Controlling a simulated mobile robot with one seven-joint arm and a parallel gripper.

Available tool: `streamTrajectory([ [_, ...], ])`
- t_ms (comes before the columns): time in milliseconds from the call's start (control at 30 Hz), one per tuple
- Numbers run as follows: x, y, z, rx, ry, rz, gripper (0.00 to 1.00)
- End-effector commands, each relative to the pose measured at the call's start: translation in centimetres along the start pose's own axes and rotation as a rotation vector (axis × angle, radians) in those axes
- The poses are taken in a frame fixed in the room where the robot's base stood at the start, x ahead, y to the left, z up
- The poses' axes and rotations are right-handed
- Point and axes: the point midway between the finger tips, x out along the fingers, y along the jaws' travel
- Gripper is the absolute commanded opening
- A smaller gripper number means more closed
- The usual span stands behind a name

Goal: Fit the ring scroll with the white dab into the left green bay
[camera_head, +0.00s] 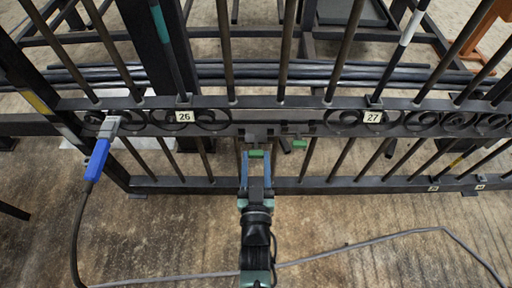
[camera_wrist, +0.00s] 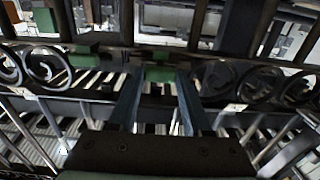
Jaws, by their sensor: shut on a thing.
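My gripper (camera_head: 257,158) is at the middle of the dark gate, at the row of scrolls. Its fingers are shut on a small piece with a green face (camera_head: 257,153), which shows between the fingertips in the wrist view (camera_wrist: 160,75). The rest of this held piece is hidden or too dark to make out, and I cannot see a white dab on it. The scroll row has a gap around my gripper, between ring scrolls on the left (camera_head: 208,119) and on the right (camera_head: 342,117). Another green piece (camera_head: 300,143) shows just right of my gripper.
Number plates 26 (camera_head: 184,116) and 27 (camera_head: 373,117) sit on the rail. A grey cable (camera_head: 400,234) crosses the floor. Upright bars stand close on both sides of my gripper.

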Motion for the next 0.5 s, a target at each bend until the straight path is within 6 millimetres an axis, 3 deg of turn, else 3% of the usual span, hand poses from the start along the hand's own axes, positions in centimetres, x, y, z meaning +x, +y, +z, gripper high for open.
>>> streamTrajectory([
  [133,-2.1,-0.1,-0.2,0.000,-0.004,-0.001,0.00],
  [467,-2.3,0.0,0.0,0.000,-0.001,0.000,0.00],
  [500,-2.3,0.0,0.0,0.000,-0.001,0.000,0.57],
])
